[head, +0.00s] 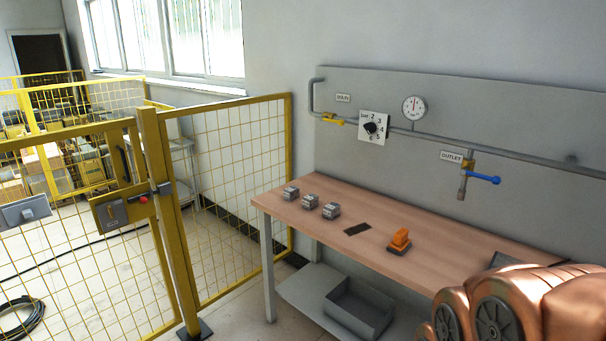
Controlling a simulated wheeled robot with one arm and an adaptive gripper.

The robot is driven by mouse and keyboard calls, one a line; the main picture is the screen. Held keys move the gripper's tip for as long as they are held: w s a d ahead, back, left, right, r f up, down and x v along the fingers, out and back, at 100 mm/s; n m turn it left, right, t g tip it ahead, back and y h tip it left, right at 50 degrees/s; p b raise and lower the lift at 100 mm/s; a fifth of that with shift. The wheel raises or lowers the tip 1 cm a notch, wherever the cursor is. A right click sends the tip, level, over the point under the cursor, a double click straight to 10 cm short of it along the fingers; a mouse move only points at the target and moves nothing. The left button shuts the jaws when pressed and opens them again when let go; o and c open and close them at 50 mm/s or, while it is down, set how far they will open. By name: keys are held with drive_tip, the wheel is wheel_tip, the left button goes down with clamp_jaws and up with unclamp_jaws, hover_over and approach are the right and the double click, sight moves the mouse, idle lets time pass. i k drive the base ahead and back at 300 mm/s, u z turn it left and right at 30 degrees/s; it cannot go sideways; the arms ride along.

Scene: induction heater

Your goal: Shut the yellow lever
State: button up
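The yellow lever (334,119) is small in the head view. It sits on the grey pipe (520,160) along the wall panel, just below the "UTILITY" label (343,98) and left of the dial. It appears to lie roughly along the pipe, but it is too small to tell its exact angle. My gripper is not in view. Copper-coloured parts of my arm fill the lower right corner, well apart from the lever.
A dial plate (373,127), a gauge (414,107) and a blue-handled outlet valve (483,179) are on the panel. The wooden workbench (290,222) below carries several grey blocks and an orange object (399,241). Yellow mesh fencing (240,150) stands left.

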sight(340, 122)
drive_tip(key=u, duration=0.1)
drive_tip(key=i, duration=1.05)
drive_tip(key=u, duration=0.9)
drive_tip(key=i, duration=0.7)
drive_tip(key=u, duration=0.35)
